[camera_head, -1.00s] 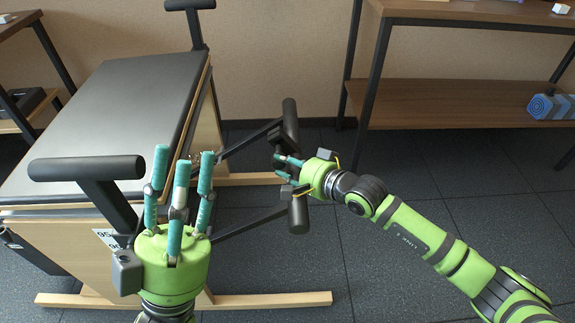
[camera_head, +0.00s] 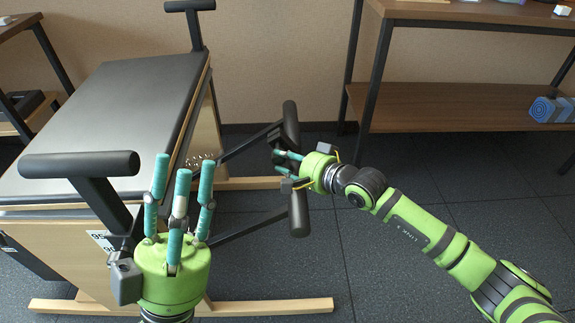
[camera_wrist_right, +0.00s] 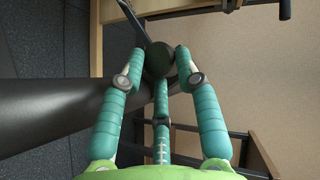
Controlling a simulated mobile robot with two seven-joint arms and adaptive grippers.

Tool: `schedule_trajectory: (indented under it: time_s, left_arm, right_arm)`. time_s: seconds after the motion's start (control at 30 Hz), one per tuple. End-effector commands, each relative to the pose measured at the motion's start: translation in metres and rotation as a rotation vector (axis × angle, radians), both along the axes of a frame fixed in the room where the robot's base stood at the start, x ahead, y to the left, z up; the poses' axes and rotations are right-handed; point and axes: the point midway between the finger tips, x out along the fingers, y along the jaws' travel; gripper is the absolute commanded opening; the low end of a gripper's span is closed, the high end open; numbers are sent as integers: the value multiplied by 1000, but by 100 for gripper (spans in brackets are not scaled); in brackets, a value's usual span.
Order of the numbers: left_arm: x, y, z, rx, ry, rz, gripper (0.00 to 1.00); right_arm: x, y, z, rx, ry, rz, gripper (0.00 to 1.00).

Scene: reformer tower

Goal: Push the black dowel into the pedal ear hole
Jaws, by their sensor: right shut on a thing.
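My right gripper (camera_head: 283,167) is beside the middle of the black pedal bar (camera_head: 299,214), its teal fingers pointing left. In the right wrist view its fingertips (camera_wrist_right: 162,62) are closed around a dark, round-ended piece (camera_wrist_right: 158,60) that looks like the black dowel. The thick dark pedal bar (camera_wrist_right: 50,118) passes behind the fingers there. In the head view the dark piece merges with the bar, so I cannot tell how deep the dowel sits. The pedal ear hole is not distinguishable. My left gripper (camera_head: 182,175) is open and empty, with its fingers pointing up.
The reformer (camera_head: 115,105) with its black padded top fills the left side. A black T-handle (camera_head: 80,164) stands close left of my left gripper. Pedal arms (camera_head: 245,226) run from the frame to the bar. A wooden shelf (camera_head: 440,104) stands at the back right. Floor at lower right is partly clear.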

Motion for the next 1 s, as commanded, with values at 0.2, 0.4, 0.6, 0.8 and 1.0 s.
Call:
schedule_trajectory:
  time_s: [0.2,0.4,0.6,0.8,1.0]
  left_arm:
    - [0,0,-8,0,0,0,40]
    - [0,0,-14,0,0,0,40]
    - [0,0,-20,0,0,0,40]
    - [0,0,-26,0,0,0,40]
    - [0,0,-27,0,0,0,40]
  right_arm:
    - [6,0,-1,-1,-2,0,0]
    - [11,1,0,2,-3,2,0]
    - [15,2,0,3,-4,4,0]
    - [20,3,0,4,-3,6,0]
    - [21,3,1,4,-1,6,55]
